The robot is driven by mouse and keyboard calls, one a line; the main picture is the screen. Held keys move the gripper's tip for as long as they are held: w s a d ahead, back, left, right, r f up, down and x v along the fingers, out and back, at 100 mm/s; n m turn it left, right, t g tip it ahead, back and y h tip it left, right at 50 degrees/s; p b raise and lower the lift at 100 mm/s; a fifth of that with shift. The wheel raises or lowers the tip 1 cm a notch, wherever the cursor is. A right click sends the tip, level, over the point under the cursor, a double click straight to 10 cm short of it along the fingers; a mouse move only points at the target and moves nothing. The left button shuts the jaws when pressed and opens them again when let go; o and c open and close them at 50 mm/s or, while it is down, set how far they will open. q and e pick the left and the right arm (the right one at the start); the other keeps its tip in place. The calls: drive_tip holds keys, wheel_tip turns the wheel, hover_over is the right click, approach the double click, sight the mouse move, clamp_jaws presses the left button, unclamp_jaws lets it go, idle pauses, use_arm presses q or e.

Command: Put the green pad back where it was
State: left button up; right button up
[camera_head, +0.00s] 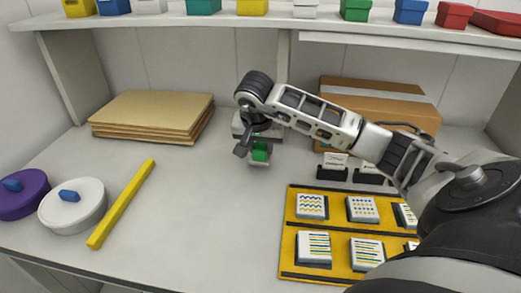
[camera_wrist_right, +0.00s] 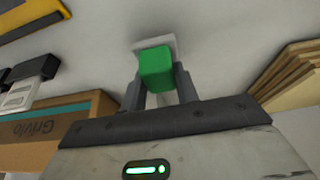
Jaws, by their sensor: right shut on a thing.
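The green pad (camera_head: 260,152) is a small green block with a pale flat part below it in the head view. My right gripper (camera_head: 254,146) is shut on it, above the bare middle of the table. In the right wrist view the green pad (camera_wrist_right: 156,70) sits between the two fingertips, with a pale square behind it. Whether the pale part touches the table is hard to tell. My left gripper is not in view.
A yellow board (camera_head: 285,240) with several patterned white blocks lies at right. Black-and-white stands (camera_head: 334,166) and a cardboard box (camera_head: 340,88) are behind it. Brown sheets (camera_head: 150,115), a yellow bar (camera_head: 122,203) and white (camera_head: 75,212) and purple (camera_head: 22,198) round containers are left.

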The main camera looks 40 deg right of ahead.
drive_tip(key=shift+f, duration=0.9)
drive_tip(key=shift+f, duration=0.15)
drive_tip(key=o, duration=0.9)
drive_tip(key=shift+r, duration=0.4)
drive_tip(key=v, duration=1.1)
drive_tip(key=shift+s+a+r, duration=0.15)
drive_tip(key=shift+a+r, duration=0.05)
drive_tip(key=shift+r, duration=0.05)
